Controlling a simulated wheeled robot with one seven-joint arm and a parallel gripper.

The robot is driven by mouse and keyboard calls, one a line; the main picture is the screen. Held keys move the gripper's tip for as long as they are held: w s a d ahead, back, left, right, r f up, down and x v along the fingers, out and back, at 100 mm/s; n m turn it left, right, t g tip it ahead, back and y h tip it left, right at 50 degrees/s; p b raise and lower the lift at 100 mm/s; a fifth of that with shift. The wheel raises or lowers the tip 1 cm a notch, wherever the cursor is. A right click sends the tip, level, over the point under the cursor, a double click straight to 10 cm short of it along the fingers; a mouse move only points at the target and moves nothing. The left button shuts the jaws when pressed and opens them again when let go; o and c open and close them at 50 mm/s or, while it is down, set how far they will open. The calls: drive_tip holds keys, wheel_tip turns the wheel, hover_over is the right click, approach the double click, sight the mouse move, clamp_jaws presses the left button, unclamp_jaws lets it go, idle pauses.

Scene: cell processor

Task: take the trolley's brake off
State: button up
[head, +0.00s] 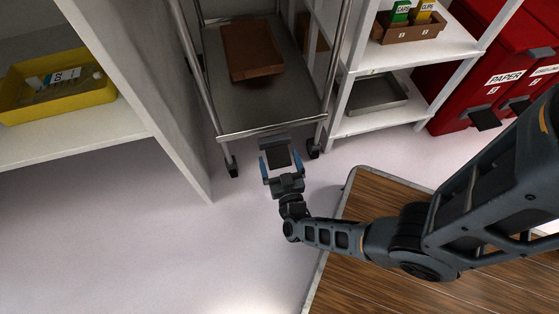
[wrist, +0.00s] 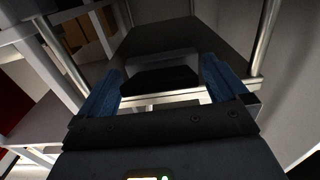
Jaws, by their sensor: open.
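The trolley (head: 272,132) is a metal-framed cart with a low grey shelf, standing between white shelving. A dark pedal-like plate (head: 274,144) with a grey edge sits at the near end of its low shelf, apparently the brake. In the wrist view the plate (wrist: 160,77) lies between the blue fingers. My gripper (head: 281,164) is open, with one finger on each side of the plate. It also shows in the wrist view (wrist: 160,90). I cannot tell whether the fingers touch the plate, or whether it is pressed down.
A brown box (head: 252,52) lies on the trolley's low shelf. Dark casters (head: 232,167) stand on the pale floor. A white partition (head: 150,90) is close on the left, white shelving (head: 385,122) on the right. A wooden tabletop (head: 385,285) lies below my arm.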

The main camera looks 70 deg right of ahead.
drive_tip(key=shift+w+d, duration=0.1)
drive_tip(key=c, duration=1.4)
drive_tip(key=r+p, duration=0.1)
drive_tip(key=p, duration=0.2)
drive_tip(key=shift+r+g+y, duration=0.15)
drive_tip(key=shift+g+y, duration=0.15)
drive_tip(key=shift+y, duration=0.1)
drive_tip(key=r+g+y+p, duration=0.1)
drive_tip(key=y+p, duration=0.1)
drive_tip(key=p, duration=0.4)
drive_tip(key=shift+g+p, duration=0.3)
drive_tip(key=shift+p, duration=0.1)
drive_tip(key=shift+y+p, duration=0.3)
drive_tip(key=shift+p, duration=0.3)
drive_tip(key=shift+g, duration=0.3)
